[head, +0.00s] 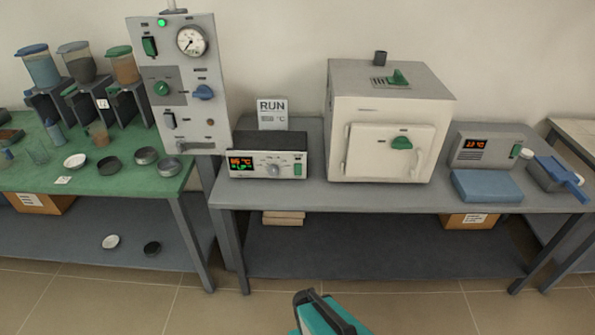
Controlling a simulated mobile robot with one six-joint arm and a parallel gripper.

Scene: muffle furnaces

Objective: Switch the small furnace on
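One furnace (380,115) shows, a white box with a grey top on the middle grey bench. Its door (388,152) is shut and has a green handle (401,143); a green lever (398,77) and a short dark pipe are on top. Left of it is a dark-topped control unit (268,158) with a lit orange and green display, a round knob and a green switch (297,170). Right of it is a grey unit (485,148) with a lit orange display, apparently 23 °C, and a green switch (516,151). No gripper fingers show.
A teal and black part, apparently mine, is at the bottom edge. A tall panel (180,85) with a gauge, knobs and lit green lamp stands left. A RUN sign (272,113) is behind the control unit. A blue block (487,186) lies before the grey unit. The floor ahead is clear.

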